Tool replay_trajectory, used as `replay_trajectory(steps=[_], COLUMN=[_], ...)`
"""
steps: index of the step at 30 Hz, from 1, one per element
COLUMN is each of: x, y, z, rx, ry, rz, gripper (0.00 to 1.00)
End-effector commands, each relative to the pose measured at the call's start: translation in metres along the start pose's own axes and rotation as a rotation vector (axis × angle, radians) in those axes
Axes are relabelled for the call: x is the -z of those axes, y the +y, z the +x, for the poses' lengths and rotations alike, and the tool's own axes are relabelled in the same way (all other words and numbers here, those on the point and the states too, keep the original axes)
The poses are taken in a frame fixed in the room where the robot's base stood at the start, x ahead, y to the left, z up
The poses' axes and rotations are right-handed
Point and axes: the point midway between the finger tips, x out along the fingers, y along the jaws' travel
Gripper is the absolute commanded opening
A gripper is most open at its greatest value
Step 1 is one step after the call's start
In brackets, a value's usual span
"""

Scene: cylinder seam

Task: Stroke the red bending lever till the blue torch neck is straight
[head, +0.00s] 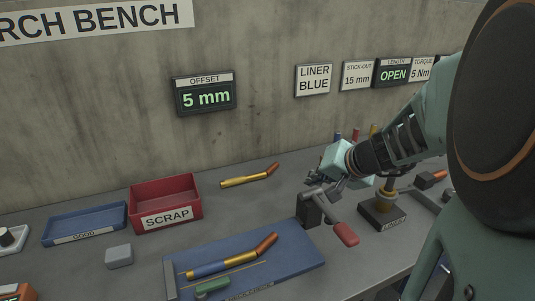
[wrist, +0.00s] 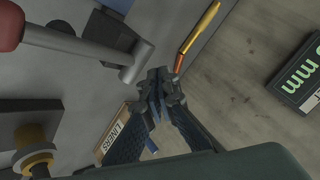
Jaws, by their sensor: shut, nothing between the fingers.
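The red-handled lever (head: 346,234) has a grey rod set on a dark block (head: 309,212) on the bench, and its handle points to the front right. In the wrist view the red grip (wrist: 10,24) is at the top left. The torch neck with the blue band (head: 212,269) lies on the blue mat (head: 295,258), its copper end (head: 266,243) angled up to the right. My gripper (head: 318,187) is shut and empty just above and behind the lever's pivot. In the wrist view my fingertips (wrist: 158,82) appear beside the lever's pivot end (wrist: 138,62); contact is unclear.
A second, plain gold neck (head: 243,182) lies at the back. A red SCRAP bin (head: 166,203), a blue GOOD tray (head: 85,225) and a grey block (head: 119,256) stand left. A dark-based fixture (head: 383,214) is right of the lever. The offset display (head: 205,97) reads 5 mm.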

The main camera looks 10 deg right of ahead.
Motion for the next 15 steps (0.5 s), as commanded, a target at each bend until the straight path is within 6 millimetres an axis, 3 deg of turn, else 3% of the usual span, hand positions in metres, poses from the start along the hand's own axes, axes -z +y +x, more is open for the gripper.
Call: replay_trajectory(steps=[9,15], x=[0.019,0.020], y=[-0.019,-0.020], z=[-0.025,-0.028], rx=[0.001,0.000], ry=[0.003,0.001], rz=[-0.001,-0.001], gripper=[0.00,0.00])
